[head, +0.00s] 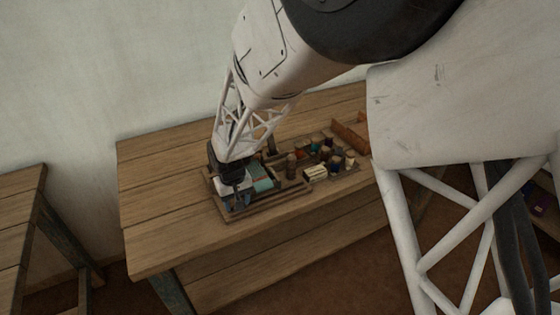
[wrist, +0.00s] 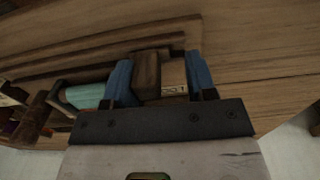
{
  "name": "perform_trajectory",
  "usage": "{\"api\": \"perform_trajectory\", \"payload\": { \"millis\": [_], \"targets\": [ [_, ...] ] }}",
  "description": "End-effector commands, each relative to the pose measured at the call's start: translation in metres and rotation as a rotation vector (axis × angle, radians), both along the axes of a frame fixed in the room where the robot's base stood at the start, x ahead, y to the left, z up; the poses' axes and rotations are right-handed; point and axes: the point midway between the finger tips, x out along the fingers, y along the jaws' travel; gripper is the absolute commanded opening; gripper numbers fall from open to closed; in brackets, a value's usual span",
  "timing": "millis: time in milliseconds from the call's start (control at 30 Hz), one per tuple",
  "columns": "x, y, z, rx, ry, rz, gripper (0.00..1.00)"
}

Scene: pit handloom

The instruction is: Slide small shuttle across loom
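My gripper (wrist: 160,80) is over the left end of a wooden tray (head: 262,214) on the table in the head view. Its two blue fingers stand wide apart in the wrist view. A dark brown wooden block (wrist: 147,74) and a pale piece with small dark marks (wrist: 173,78) lie between them. The fingers are close to both sides; I cannot tell whether they touch. I cannot tell whether this block is the small shuttle. In the head view my gripper hides most of this spot. No loom can be made out for certain.
A teal roll (wrist: 86,96) lies beside the left finger. Several coloured spools (head: 322,150) and a cream block (head: 316,172) lie to the right in the tray. The wooden table (head: 160,205) is bare on the left. Another table (head: 18,205) stands at far left.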

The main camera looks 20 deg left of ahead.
Motion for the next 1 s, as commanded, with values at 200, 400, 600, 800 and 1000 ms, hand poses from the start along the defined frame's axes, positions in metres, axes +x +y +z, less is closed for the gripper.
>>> {"api": "perform_trajectory", "payload": {
  "millis": [200,400,600,800,1000],
  "targets": [
    [0.0002,-0.0005,-0.0002,0.000,0.000,0.000,0.45],
    [0.0040,-0.0041,-0.0001,0.000,0.000,0.000,0.45],
    [0.0057,-0.0059,0.0000,0.000,0.000,0.001,0.45],
    [0.0057,-0.0059,-0.0001,0.000,0.000,0.001,0.48],
    [0.0058,-0.0059,-0.0001,0.000,0.000,0.000,0.53]
  ]
}}
